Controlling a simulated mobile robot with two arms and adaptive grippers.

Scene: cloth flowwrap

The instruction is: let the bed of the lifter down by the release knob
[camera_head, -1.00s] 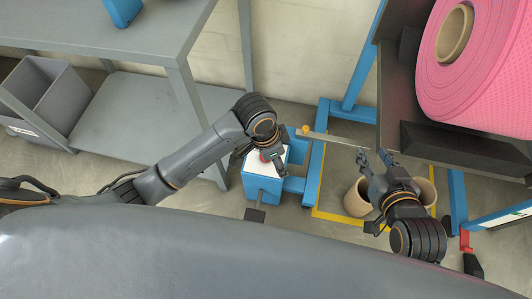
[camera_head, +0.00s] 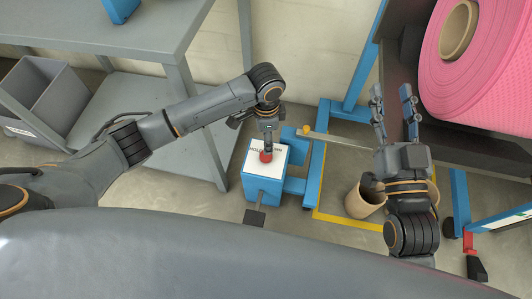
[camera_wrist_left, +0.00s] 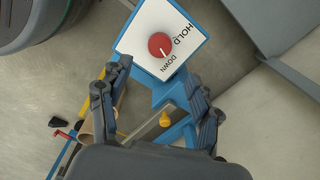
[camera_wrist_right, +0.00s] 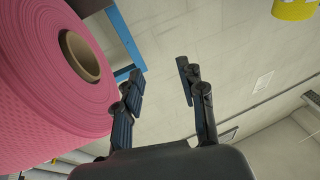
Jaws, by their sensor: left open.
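The red release knob (camera_head: 265,156) sits on the white top plate of a blue box (camera_head: 262,187) on the lifter's blue frame (camera_head: 315,170). In the left wrist view, the knob (camera_wrist_left: 161,45) is uncovered between the words HOLD and DOWN; a small pale mark on it faces the DOWN side. My left gripper (camera_head: 267,138) is above the knob, pointing down, with its fingers apart and empty in the left wrist view (camera_wrist_left: 159,80). The lifter's dark bed (camera_head: 470,142) carries a big pink roll (camera_head: 490,70). My right gripper (camera_head: 392,98) is open and empty beside the bed.
A grey table (camera_head: 110,45) with a lower shelf and a grey bin (camera_head: 45,95) stand at left. A metal bar with a yellow end (camera_head: 305,130) lies beside the knob box.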

